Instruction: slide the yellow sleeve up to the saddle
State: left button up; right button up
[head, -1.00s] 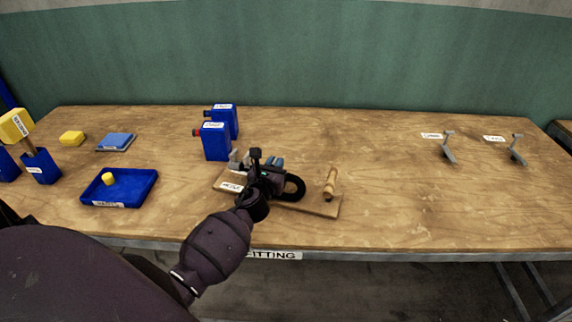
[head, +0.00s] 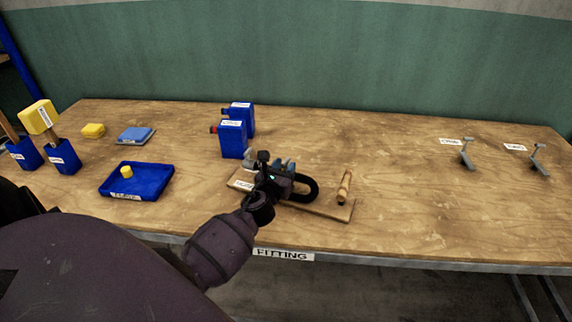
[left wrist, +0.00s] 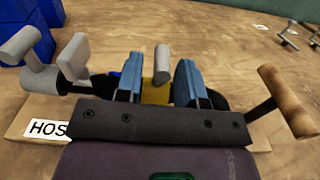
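In the left wrist view, the yellow sleeve (left wrist: 156,92) shows between the two blue fingers of my left gripper (left wrist: 160,82). Grey clamp-like parts (left wrist: 75,58) stand to the left; I cannot tell which part is the saddle. In the head view my left gripper (head: 284,168) is low over the wooden board (head: 322,211), beside a black loop (head: 308,188), and hides the sleeve. My right gripper is not in view.
A wood-handled lever (head: 345,186) stands at the board's right end. Blue canisters (head: 232,138) stand close behind the board. A blue tray (head: 152,188) is to the left. Two grey levers (head: 466,152) are far right. The table between is clear.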

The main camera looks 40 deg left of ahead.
pick_arm(q)
jog(key=v, duration=0.9)
jog(key=shift+s+r, duration=0.1)
